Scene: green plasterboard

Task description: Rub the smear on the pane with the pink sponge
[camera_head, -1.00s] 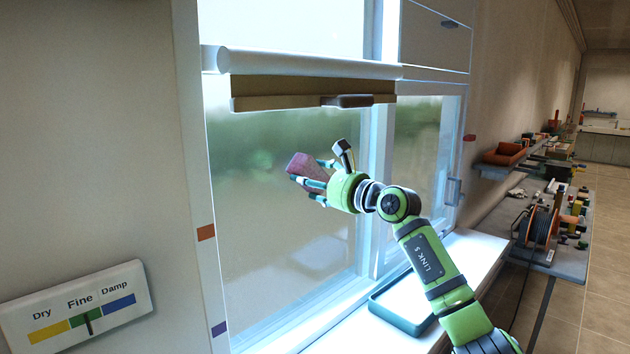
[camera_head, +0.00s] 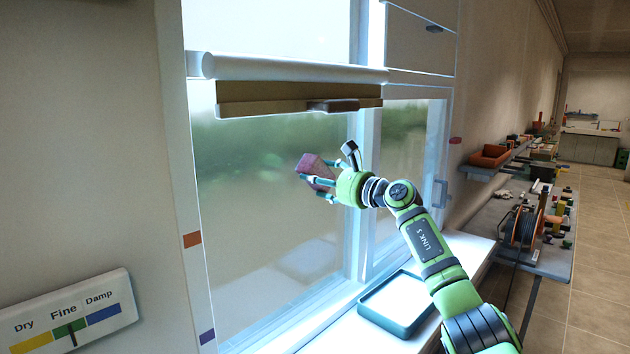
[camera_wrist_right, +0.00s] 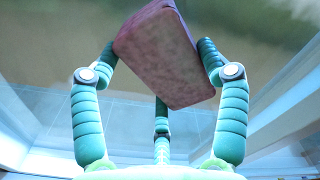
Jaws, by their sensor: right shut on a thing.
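The pink sponge (camera_head: 317,168) is held up in front of the window pane (camera_head: 250,215) in the head view. My right gripper (camera_head: 314,183) is shut on it, and its fingers clasp the sponge from the sides. In the right wrist view the sponge (camera_wrist_right: 160,52) sits tilted between the teal fingertips, with the blurred pane behind it. I cannot tell whether the sponge touches the glass. The pane looks hazy, green above and grey-brown below. I cannot pick out a distinct smear edge. My left gripper is not in view.
A rolled blind with a bottom bar (camera_head: 300,101) hangs above the sponge. A teal-rimmed tray (camera_head: 368,317) stands on the white sill below my right arm. A window handle (camera_head: 441,194) juts out at the right. A shelf with an orange bin (camera_head: 490,156) lies further right.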

